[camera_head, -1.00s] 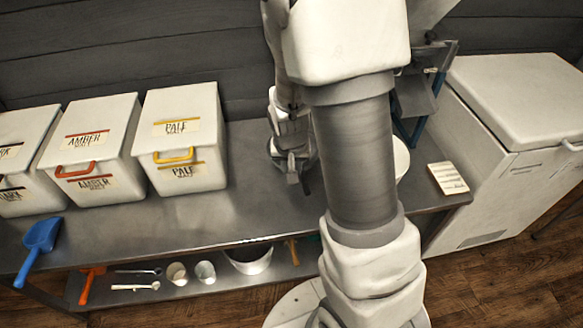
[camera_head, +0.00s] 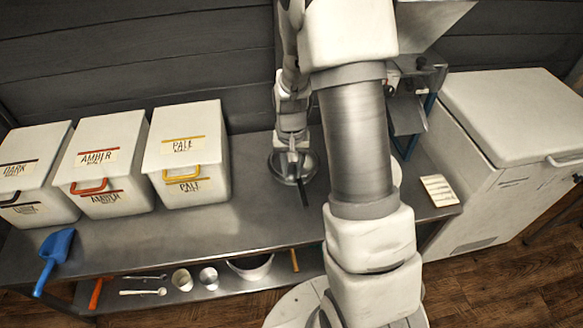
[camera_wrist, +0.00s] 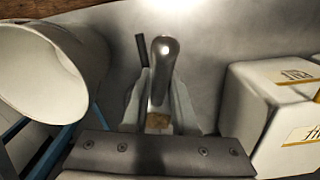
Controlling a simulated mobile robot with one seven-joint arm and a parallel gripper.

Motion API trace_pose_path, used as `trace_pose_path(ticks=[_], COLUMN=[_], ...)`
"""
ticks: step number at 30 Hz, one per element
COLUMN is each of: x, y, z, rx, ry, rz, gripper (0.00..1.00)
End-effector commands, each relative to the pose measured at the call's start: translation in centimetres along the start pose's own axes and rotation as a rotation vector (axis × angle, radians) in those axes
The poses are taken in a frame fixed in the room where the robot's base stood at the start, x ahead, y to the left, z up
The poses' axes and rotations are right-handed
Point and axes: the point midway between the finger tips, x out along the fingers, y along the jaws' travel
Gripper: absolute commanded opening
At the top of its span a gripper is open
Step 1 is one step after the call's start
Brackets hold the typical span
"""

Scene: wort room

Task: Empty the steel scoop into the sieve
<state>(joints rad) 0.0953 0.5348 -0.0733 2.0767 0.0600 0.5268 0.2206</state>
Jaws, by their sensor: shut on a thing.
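My gripper (camera_head: 291,150) is over the middle of the steel bench in the head view. In the wrist view my gripper (camera_wrist: 158,100) is shut on the steel scoop (camera_wrist: 165,52), whose rounded handle end points at the camera. A small brown patch, perhaps grain, shows between the fingers; I cannot tell what it lies in. The sieve (camera_head: 283,168), a round metal rim, is on the bench just below my gripper. Its dark handle (camera_head: 304,194) points toward the front, and it also shows in the wrist view (camera_wrist: 142,48). The scoop's bowl and the sieve's inside are hidden.
Bins for dark (camera_head: 30,178), amber (camera_head: 110,160) and pale malt (camera_head: 190,150) stand at left. A blue scoop (camera_head: 57,247) lies at the front-left edge. A white bucket (camera_wrist: 45,75) and blue-framed mill (camera_head: 408,110) are at right. A white chest (camera_head: 515,120) stands beyond.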

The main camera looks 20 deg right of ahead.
Motion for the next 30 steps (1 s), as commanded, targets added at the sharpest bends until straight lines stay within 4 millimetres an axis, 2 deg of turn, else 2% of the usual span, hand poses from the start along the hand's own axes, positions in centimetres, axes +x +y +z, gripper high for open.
trace_pose_path(ticks=[1,30], x=[-0.6,-3.9], y=[0.0,0.1], z=[-0.2,-4.0], rx=[0.001,0.000], ry=[-0.011,-0.313], rz=[-0.002,-0.002], gripper=[0.00,0.00])
